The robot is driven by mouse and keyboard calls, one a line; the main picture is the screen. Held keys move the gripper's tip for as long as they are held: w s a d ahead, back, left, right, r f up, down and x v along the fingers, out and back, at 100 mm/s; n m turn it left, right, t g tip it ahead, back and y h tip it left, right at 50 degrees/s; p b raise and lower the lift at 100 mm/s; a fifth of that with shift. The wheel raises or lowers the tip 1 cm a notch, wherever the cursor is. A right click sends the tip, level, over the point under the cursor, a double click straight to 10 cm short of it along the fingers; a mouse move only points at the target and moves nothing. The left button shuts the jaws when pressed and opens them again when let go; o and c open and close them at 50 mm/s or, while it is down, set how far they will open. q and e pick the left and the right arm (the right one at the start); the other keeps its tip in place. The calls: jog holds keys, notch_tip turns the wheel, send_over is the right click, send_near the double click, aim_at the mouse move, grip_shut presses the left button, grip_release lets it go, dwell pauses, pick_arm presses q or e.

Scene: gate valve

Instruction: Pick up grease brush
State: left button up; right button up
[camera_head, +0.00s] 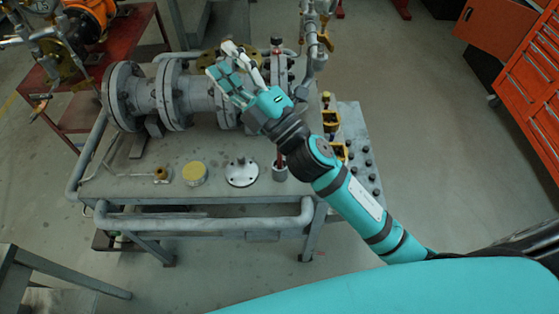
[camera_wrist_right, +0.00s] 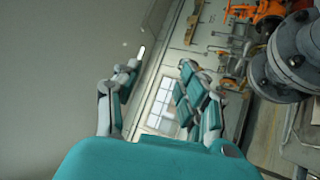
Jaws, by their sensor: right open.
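My right gripper (camera_head: 220,60) is open and empty, raised over the grey workbench (camera_head: 215,207) near the flanged pipe. Its spread teal and white fingers also show in the right wrist view (camera_wrist_right: 162,68), with nothing between them. I cannot tell for sure which thing is the grease brush. A small brown piece with a thin handle (camera_head: 160,174) lies on the bench, left of a yellow-topped tin (camera_head: 195,174). A red upright handle (camera_head: 280,155) stands in a small grey cup (camera_head: 280,173), partly behind my right arm. My left gripper is not in view.
The flanged grey pipe (camera_head: 150,97) runs along the back of the bench. A pale round flange (camera_head: 241,173) lies at its middle front. Yellow-black parts and several dark studs sit at the right end. A grey rail (camera_head: 205,220) edges the front.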

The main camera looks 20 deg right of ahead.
jog(key=s+a+n+g+y, duration=0.4)
jog(key=a+n+g+y, duration=0.15)
jog(key=n+g, duration=0.5)
jog(key=s+a+n+g+y, duration=0.35)
jog(key=a+n+g, duration=0.35)
jog(key=n, duration=0.6)
jog(key=n+g+h+p, duration=0.35)
jog(key=n+h, duration=0.55)
jog(key=h, duration=1.1)
send_over(279, 168)
jog(key=shift+m+t, duration=0.25)
jog(key=shift+t, duration=0.15)
jog(key=f, duration=2.4)
jog(key=shift+w+d+f, duration=0.35)
jog(key=shift+d+f, duration=0.05)
jog(key=shift+a+f+p, duration=0.1)
jog(key=shift+f+p, duration=0.5)
notch_tip(279, 168, down, 4)
jog(key=shift+a+r+p, duration=0.15)
jog(key=shift+r+p, duration=0.05)
jog(key=shift+p, duration=0.5)
jog(key=shift+f, duration=0.3)
